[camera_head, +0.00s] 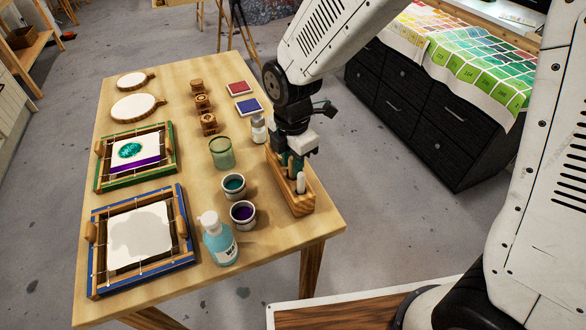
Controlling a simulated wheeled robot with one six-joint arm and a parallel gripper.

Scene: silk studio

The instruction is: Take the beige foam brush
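A wooden holder (302,205) stands at the right edge of the table, with several upright tools in its slots. A pale, whitish-beige rod-like piece (301,183) sticks up at its near end; I cannot tell for sure whether it is the beige foam brush. Dark green pieces (292,166) stand behind it. My gripper (297,154) points down right over the holder, at the dark green pieces, and partly hides them. Its fingertips are too small and covered to show whether they are open, shut or touching anything.
On the wooden table (181,86) stand a blue bottle (219,244), cups of purple (242,212) and teal paint (233,186), a green glass (221,153) and a small white bottle (258,130). Two framed screens (181,222) lie left. A dark cabinet (420,110) stands behind right.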

